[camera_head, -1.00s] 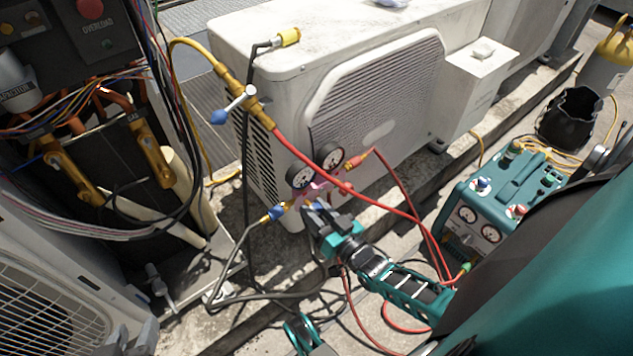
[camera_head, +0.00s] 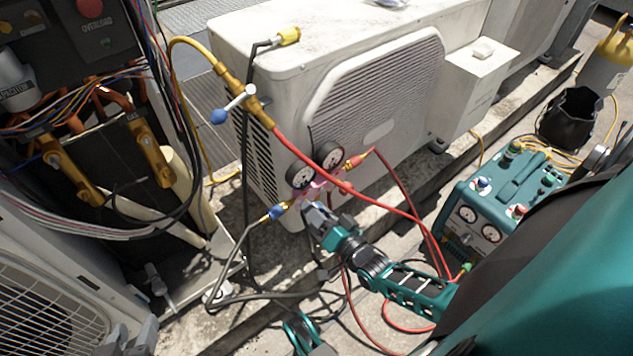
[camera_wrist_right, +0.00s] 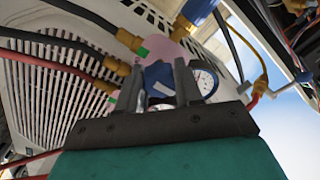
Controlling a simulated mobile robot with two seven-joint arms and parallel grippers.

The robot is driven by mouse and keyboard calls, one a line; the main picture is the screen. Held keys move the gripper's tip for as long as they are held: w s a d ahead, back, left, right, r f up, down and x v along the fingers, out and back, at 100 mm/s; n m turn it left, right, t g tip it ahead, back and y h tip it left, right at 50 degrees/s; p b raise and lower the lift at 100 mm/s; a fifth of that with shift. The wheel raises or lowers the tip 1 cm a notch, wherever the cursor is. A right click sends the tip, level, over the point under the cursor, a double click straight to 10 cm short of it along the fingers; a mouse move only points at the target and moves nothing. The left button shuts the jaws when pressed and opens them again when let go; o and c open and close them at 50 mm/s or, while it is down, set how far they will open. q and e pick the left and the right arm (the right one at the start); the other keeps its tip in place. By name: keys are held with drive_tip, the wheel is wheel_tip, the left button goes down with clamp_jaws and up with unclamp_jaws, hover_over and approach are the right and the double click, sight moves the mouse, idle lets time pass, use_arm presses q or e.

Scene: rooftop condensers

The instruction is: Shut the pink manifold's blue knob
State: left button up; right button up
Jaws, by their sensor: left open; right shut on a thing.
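The pink manifold (camera_head: 318,188) hangs against the white condenser, with two round gauges above it. Its blue knob (camera_wrist_right: 158,76) shows in the right wrist view between the fingers of my right gripper (camera_wrist_right: 158,88), which is shut on it. In the head view my right gripper (camera_head: 309,211) reaches the manifold's lower front and hides this knob. A blue hose fitting (camera_head: 277,212) sits at the manifold's left end, and a red one (camera_head: 354,163) at its right end. My left gripper (camera_head: 128,343) is open and empty at the lower left edge.
A red hose (camera_head: 380,207) crosses in front of the manifold, and black hoses hang to its left. A teal recovery machine (camera_head: 500,200) stands at right. An open electrical unit (camera_head: 90,110) with loose wires stands at left, beside the white condenser (camera_head: 270,70).

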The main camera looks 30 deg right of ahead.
drive_tip(key=shift+w+r, duration=0.1)
drive_tip(key=shift+w, duration=0.05)
drive_tip(key=o, duration=1)
drive_tip(key=shift+o, duration=0.2)
drive_tip(key=shift+s, duration=0.2)
